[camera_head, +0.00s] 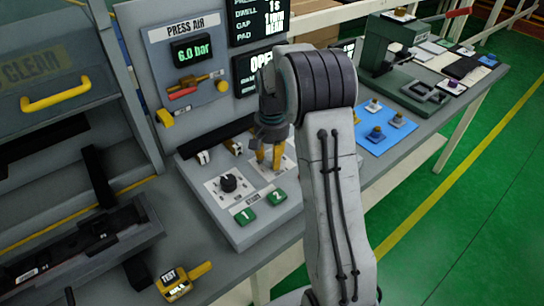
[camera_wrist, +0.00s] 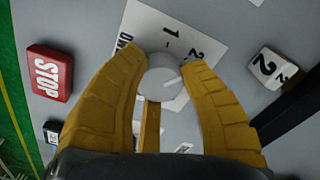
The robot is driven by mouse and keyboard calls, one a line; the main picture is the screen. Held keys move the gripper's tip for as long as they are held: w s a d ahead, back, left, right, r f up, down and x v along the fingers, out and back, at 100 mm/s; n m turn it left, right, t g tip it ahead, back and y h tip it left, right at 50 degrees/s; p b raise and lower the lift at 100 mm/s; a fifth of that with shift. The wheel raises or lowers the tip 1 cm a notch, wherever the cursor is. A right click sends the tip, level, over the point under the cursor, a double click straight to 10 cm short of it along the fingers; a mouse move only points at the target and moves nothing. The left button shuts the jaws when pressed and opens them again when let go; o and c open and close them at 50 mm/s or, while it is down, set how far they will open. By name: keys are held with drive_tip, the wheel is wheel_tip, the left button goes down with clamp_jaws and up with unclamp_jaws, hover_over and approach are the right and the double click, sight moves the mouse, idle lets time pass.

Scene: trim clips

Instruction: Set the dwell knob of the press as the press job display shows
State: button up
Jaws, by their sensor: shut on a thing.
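In the wrist view a light grey round knob (camera_wrist: 160,80) sits between the yellow fingers of my gripper (camera_wrist: 163,75), which is shut on it. Its white scale plate shows part of a word starting "DW", a 1, a dash and a 2. A faint mark shows on the knob, but I cannot tell surely which number it faces. In the head view my gripper (camera_head: 268,156) points down at the panel over a white plate (camera_head: 288,166), and the knob is hidden. The press job display (camera_head: 258,20) reads DWELL 1s; its top is cut off.
A red STOP button (camera_wrist: 50,73) and a white block marked 2 (camera_wrist: 268,68) flank the knob. A blue mat (camera_head: 385,136) lies to the right.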

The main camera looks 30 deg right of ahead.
drive_tip(key=n, duration=0.5)
drive_tip(key=shift+f+n, duration=0.1)
drive_tip(key=shift+n, duration=2.2)
drive_tip(key=o, duration=1.2)
wheel_tip(320, 180, up, 12)
